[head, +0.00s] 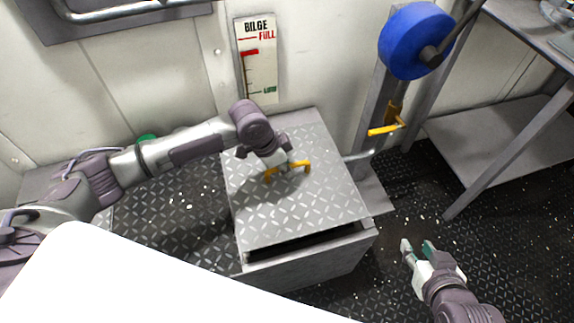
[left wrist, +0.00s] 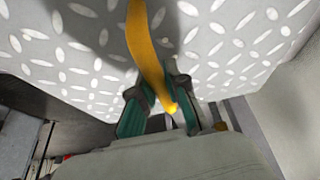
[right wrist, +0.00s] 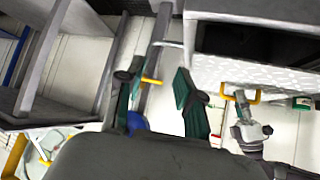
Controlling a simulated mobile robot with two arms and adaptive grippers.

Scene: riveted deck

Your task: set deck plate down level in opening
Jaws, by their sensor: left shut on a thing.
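The deck plate (head: 325,205) is a grey diamond-tread panel with a yellow handle (head: 305,163) on top. It lies over the top of a grey metal box (head: 315,274). A dark strip of the opening (head: 305,243) shows along the near edge. I cannot tell whether the plate rests or hovers slightly. My left gripper (head: 287,163) is shut on the handle; in the left wrist view the handle (left wrist: 147,45) passes between its fingers, with the plate (left wrist: 225,45) beyond. My right gripper (head: 417,246) is open and empty, right of the box.
A bilge gauge sign (head: 257,60) hangs on the wall behind the box. A blue wheel (head: 413,40) and a yellow-handled lever (head: 385,129) are on a post at the right. A grey table with a lower shelf (head: 500,130) stands further right. Black tread floor (head: 500,240) is open around my right gripper.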

